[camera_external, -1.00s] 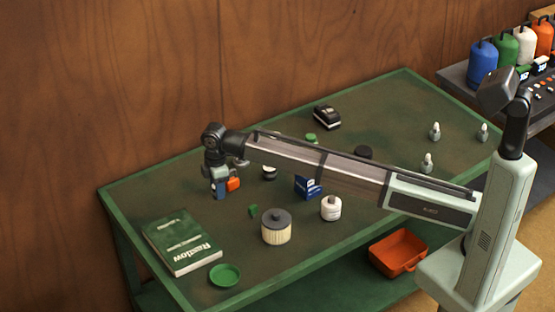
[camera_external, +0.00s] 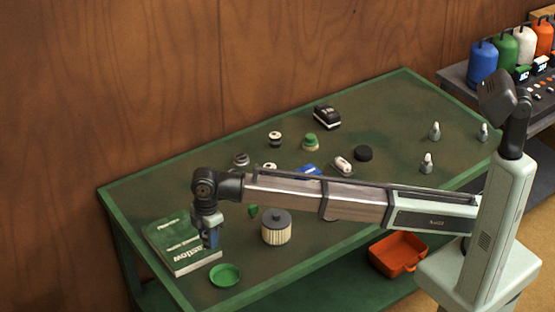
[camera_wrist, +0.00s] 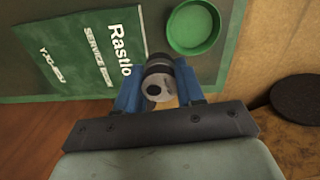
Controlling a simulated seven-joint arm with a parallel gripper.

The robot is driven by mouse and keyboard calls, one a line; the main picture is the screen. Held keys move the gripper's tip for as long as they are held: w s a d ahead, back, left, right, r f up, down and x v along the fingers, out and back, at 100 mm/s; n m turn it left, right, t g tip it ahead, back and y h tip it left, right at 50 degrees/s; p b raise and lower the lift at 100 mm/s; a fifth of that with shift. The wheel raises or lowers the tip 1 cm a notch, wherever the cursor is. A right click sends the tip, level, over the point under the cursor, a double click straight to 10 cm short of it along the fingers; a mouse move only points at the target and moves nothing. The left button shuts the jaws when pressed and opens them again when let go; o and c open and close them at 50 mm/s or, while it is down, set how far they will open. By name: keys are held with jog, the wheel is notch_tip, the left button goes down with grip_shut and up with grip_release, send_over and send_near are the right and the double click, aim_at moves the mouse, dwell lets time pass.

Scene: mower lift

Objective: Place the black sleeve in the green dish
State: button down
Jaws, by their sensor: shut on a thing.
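My gripper (camera_external: 211,241) is low at the front left of the green bench, beside the right edge of the book. In the wrist view its blue fingers (camera_wrist: 158,88) are shut on the black sleeve (camera_wrist: 158,73), a small dark cylinder with a grey end. The sleeve is hidden in the outside view. The green dish (camera_external: 225,275) is a shallow round dish near the bench's front edge, and it is empty. In the wrist view the dish (camera_wrist: 194,28) lies beyond the sleeve, up and to the right. The sleeve is outside the dish.
A green book (camera_external: 178,245) lies left of the dish. A pleated filter with a dark top (camera_external: 277,227) stands to the right. Small parts, a black-and-white box (camera_external: 327,117) and a black disc (camera_external: 363,153) lie farther back. An orange bin (camera_external: 399,252) sits below the bench's front edge.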

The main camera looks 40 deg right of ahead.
send_over(225, 278)
jog(key=shift+s+f+m, duration=0.1)
jog(key=shift+f+m, duration=0.65)
jog(key=shift+f, duration=1.75)
jog(key=shift+f+m, duration=0.75)
jog(key=shift+f, duration=1.75)
jog(key=shift+f, duration=0.1)
jog(key=c, duration=1)
grip_release()
notch_tip(225, 278, up, 12)
jog(key=shift+r, duration=0.1)
